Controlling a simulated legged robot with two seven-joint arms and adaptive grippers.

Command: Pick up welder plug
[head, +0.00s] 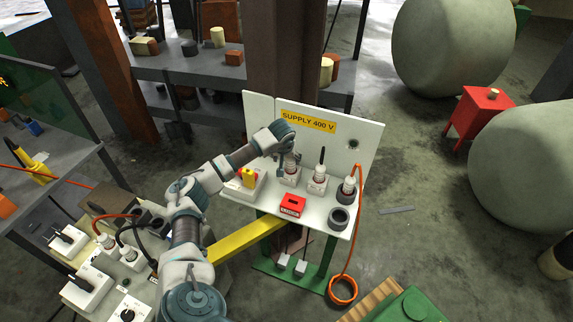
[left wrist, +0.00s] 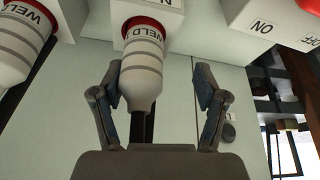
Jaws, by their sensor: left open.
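A welder plug (left wrist: 143,65), white with grey rings and a red-rimmed socket marked "WELD", sits between my fingers in the left wrist view. In the head view this plug (head: 291,163) is the leftmost in the row on the white supply panel, partly hidden by my gripper. My left gripper (head: 286,158) is at the plug; its two fingers (left wrist: 157,80) stand open, one on each side, with gaps visible. A second similar plug (left wrist: 22,45) is at the left of the wrist view. My right gripper is not in view.
The panel carries a yellow-and-red switch (head: 249,177), a red block (head: 292,206), a middle plug (head: 318,180) and a plug with an orange cable (head: 348,187). A yellow beam (head: 245,243) runs below. Another socket bench (head: 90,285) stands at lower left.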

